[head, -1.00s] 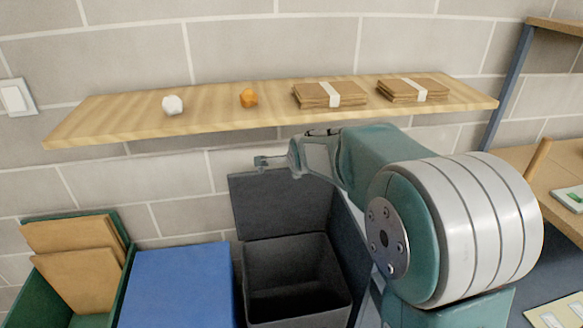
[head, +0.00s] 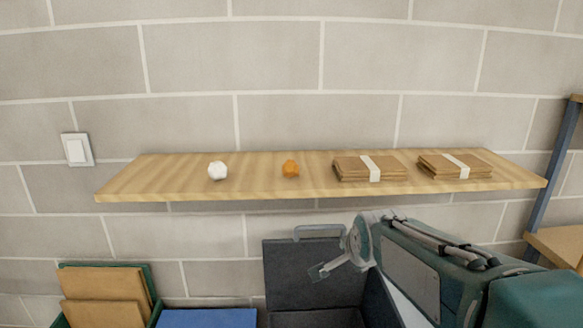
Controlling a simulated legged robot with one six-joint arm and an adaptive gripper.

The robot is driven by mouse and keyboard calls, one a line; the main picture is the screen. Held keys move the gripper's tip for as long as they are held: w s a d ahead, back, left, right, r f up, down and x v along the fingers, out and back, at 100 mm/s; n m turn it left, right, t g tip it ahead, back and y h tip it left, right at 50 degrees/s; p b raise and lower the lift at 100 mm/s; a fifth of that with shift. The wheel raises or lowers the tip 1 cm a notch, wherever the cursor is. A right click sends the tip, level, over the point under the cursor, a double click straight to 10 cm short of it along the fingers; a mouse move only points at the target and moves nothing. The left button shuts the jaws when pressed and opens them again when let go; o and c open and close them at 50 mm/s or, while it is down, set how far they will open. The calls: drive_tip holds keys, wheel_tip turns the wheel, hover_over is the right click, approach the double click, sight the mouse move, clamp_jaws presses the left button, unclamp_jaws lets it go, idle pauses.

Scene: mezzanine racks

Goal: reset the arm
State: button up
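My gripper (head: 307,254) shows in the head view in front of the raised dark lid (head: 290,278) of a bin. My teal and grey arm reaches in from the lower right. The gripper is below the wooden shelf (head: 140,183) in the picture and appears clear of it.
On the shelf are a white crumpled ball (head: 217,171), an orange lump (head: 290,169) and two banded cardboard stacks (head: 350,170) (head: 440,166). Below stand a green crate (head: 152,280) with cardboard and a blue box (head: 207,318). A blue rack post (head: 552,175) is at right.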

drive_tip(key=s+f+n+g, duration=0.1)
drive_tip(key=s+n, duration=0.5)
drive_tip(key=s, duration=0.6)
drive_tip(key=s+d+f+n+g, duration=0.1)
drive_tip(key=s+n, duration=0.5)
drive_tip(key=s, duration=0.6)
drive_tip(key=shift+d+f+g, duration=0.25)
drive_tip(key=shift+f+g, duration=0.15)
drive_tip(key=shift+f, duration=0.15)
